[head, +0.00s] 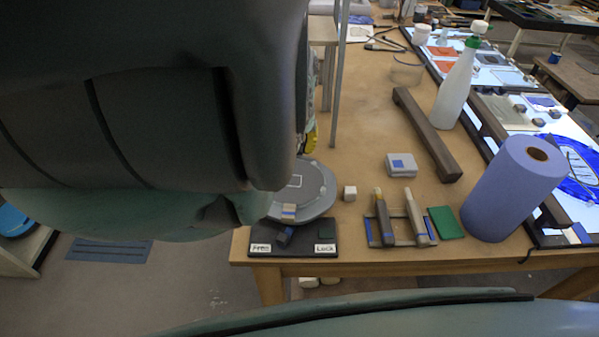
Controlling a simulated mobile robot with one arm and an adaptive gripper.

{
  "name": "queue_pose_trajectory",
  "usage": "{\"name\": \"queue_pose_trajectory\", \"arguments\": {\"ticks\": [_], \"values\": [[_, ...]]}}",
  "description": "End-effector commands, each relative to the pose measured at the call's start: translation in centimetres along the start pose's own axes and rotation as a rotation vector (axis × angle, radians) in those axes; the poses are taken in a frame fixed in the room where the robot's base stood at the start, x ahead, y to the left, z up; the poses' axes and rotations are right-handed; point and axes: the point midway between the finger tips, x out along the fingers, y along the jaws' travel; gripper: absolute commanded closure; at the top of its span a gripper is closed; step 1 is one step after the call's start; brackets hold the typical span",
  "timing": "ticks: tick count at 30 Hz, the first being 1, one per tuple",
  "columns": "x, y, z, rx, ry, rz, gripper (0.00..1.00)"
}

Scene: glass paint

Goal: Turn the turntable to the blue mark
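The turntable (318,188) is a grey disc on a dark base (300,248) at the table's front left edge. Its left part is hidden behind my arm. A small beige and blue block (289,210) shows at the disc's front edge, and a pale square outline lies on top. The base has a "Free" label on the left and a "Lock" label (325,248) on the right. A dark blue-tipped lever (284,235) sits nearer "Free". My arm covers the left of the view. A dark edge with a yellow part shows above the disc; I cannot make out my gripper's fingers.
Right of the turntable are a small white cube (350,193), two brush-like tools on a holder (404,228), a green pad (446,222) and a white box with a blue square (400,164).

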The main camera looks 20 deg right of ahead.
Motion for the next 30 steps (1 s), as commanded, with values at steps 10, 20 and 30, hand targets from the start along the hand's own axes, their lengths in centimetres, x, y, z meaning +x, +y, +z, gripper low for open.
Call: {"name": "queue_pose_trajectory", "arguments": {"ticks": [10,20,30], "values": [[0.20,-1.07,0.05,-0.083,0.001,-0.001,1.00],[0.14,-1.27,0.08,-0.100,0.001,-0.001,1.00],[0.14,-1.25,0.09,-0.099,0.000,-0.001,0.68]]}}
